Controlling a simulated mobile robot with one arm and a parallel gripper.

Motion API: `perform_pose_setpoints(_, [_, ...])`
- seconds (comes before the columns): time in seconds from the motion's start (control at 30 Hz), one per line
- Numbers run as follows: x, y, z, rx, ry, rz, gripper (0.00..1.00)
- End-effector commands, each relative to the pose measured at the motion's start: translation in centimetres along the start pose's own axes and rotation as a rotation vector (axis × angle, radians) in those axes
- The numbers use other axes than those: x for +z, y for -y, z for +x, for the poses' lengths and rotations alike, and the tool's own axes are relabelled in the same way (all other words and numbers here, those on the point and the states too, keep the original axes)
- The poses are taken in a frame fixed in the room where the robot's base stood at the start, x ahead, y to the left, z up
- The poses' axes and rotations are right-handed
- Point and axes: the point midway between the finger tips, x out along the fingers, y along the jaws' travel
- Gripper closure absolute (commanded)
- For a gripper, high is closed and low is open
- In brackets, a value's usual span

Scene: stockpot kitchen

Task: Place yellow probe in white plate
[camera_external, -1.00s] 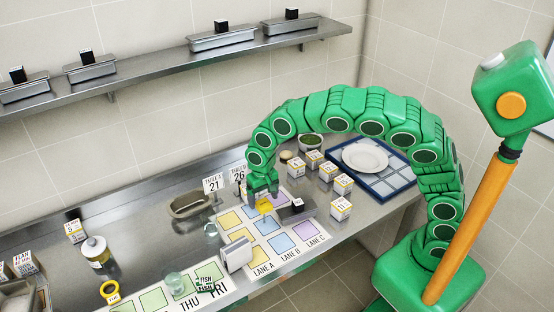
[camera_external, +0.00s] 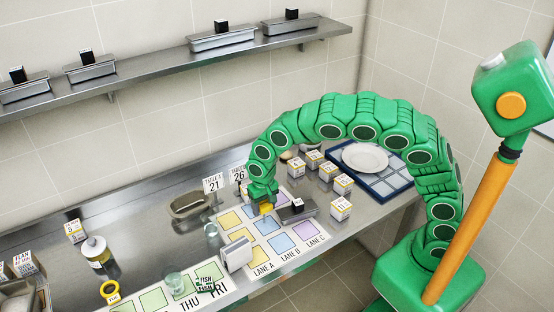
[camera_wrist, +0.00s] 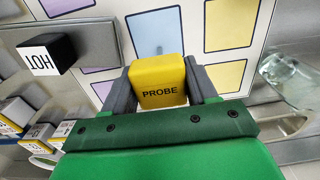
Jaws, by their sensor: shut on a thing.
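The yellow probe (camera_wrist: 158,82), a block with PROBE written on it, is held between the two grey fingers of my gripper (camera_wrist: 160,92) in the wrist view. My gripper is shut on it. In the external view, the probe (camera_external: 265,208) shows below my gripper (camera_external: 263,203), over the lane mat (camera_external: 262,228). I cannot tell how high it is above the mat. The white plate (camera_external: 365,157) sits on a blue-edged tray at the far right end of the counter, apart from the probe. Its visible surface is empty.
The blue-edged tray (camera_external: 402,181) has pale squares. Several labelled white cubes (camera_external: 341,208) stand between the mat and tray. A grey box with a black HOT block (camera_wrist: 47,53) is close to my gripper. A glass (camera_external: 212,235) and a metal pan (camera_external: 192,204) are to the left.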

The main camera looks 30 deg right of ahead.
Motion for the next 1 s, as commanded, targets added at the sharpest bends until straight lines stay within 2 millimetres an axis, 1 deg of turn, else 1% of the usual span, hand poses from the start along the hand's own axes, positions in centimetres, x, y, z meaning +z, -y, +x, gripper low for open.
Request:
perform_pose_setpoints(0.23, [0.0, 0.0, -0.2, 0.0, -0.001, 0.0, 0.79])
perform_pose_setpoints(0.37, [0.0, 0.0, -1.0, -0.001, -0.002, 0.0, 0.79])
perform_pose_setpoints(0.57, [0.0, 0.0, -3.5, -0.003, -0.005, 0.0, 0.79])
perform_pose_setpoints(0.77, [1.2, -1.0, -5.0, -0.001, -0.002, 0.0, 0.79])
perform_pose_setpoints(1.0, [3.1, -2.5, -7.9, 0.0, 0.0, 0.001, 0.79])
